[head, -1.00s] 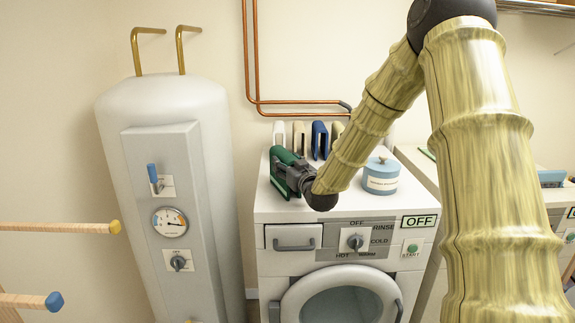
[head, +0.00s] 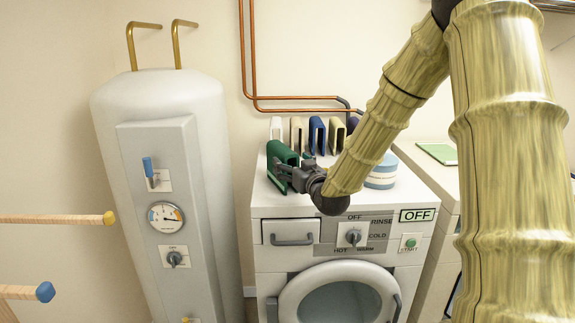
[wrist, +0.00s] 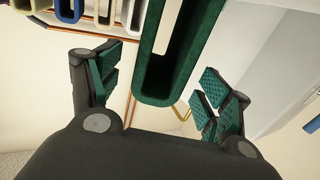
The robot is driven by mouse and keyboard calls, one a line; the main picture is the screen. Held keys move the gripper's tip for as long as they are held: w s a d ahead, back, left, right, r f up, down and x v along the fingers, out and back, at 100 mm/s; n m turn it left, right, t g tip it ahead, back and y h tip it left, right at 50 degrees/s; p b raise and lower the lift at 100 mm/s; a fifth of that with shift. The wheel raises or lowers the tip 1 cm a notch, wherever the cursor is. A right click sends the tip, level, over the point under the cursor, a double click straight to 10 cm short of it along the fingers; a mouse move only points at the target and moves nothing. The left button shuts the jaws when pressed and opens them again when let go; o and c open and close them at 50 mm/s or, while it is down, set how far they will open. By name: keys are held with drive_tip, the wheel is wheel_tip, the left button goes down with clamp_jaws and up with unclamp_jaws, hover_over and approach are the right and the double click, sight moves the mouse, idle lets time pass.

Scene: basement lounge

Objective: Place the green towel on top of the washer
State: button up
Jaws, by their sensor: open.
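The green towel (head: 281,155), folded into an arch shape, stands on the left part of the top of the white washer (head: 345,204). My gripper (head: 294,170) is low over the washer top, just right of and in front of the towel. In the wrist view my gripper (wrist: 160,92) is open, with its green-padded fingers spread wide. The towel (wrist: 153,88) shows between and beyond the fingers, with a visible gap on each side. The towel's base is partly hidden by my gripper in the head view.
Several folded towels, including a blue one (head: 317,135), stand in a row behind. A blue-and-white round container (head: 382,172) sits right of my forearm. A white water tank (head: 160,100) stands left of the washer. Copper pipes (head: 300,98) run along the wall.

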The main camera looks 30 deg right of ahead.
drive_tip(key=s+b, duration=0.1)
drive_tip(key=s, duration=0.5)
drive_tip(key=shift+a+b, duration=0.3)
drive_tip(key=shift+a, duration=0.15)
drive_tip(key=shift+f, duration=0.1)
